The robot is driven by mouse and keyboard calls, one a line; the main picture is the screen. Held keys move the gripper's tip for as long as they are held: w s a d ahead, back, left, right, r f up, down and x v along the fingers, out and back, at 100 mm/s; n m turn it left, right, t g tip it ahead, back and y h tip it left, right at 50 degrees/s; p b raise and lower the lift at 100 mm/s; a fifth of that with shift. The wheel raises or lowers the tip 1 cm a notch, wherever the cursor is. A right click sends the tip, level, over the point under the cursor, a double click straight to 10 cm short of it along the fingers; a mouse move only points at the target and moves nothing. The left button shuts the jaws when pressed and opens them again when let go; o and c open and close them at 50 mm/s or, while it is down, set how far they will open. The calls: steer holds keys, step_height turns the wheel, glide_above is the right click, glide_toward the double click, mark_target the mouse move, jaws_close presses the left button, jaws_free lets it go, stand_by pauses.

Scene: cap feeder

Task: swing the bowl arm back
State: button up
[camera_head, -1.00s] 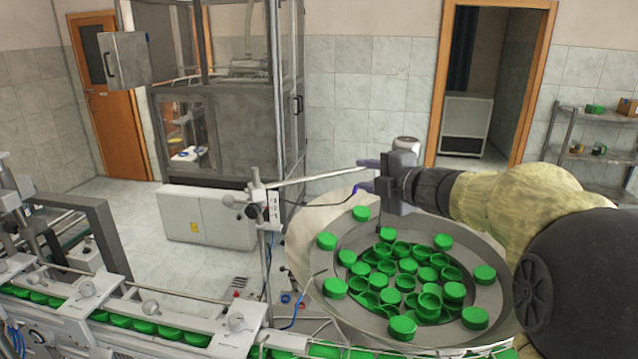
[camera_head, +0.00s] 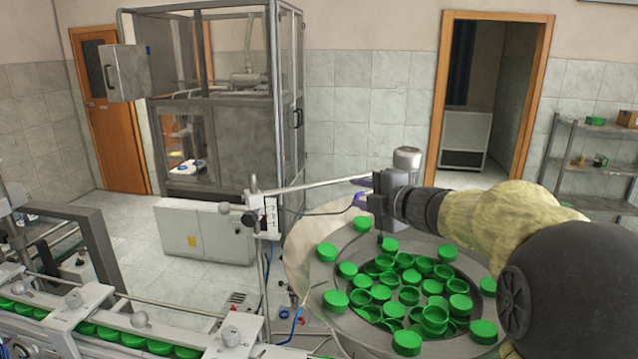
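The bowl arm (camera_head: 318,185) is a thin pale metal rod. It runs from a post with a clamp (camera_head: 268,215) at the left of the feeder bowl (camera_head: 328,272) toward my gripper. My gripper (camera_head: 360,190) is above the back of the bowl, with two purple fingertips apart, pointing left. The rod's right end reaches the upper fingertip; I cannot tell whether they touch. A grey cylinder (camera_head: 407,158) shows behind my gripper. The rod's far end is partly hidden by the gripper.
Several green caps (camera_head: 410,295) lie in the bowl. A conveyor (camera_head: 105,338) with green caps runs along the lower left. A glazed machine cabinet (camera_head: 215,120) and a low white box (camera_head: 205,232) stand behind. Open floor (camera_head: 135,225) lies at left.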

mark_target(321, 184)
steer(key=p+x, duration=0.5)
steer(key=x, duration=1)
steer(key=shift+w+a+f, duration=0.1)
steer(key=shift+w+a, duration=0.05)
jaws_close()
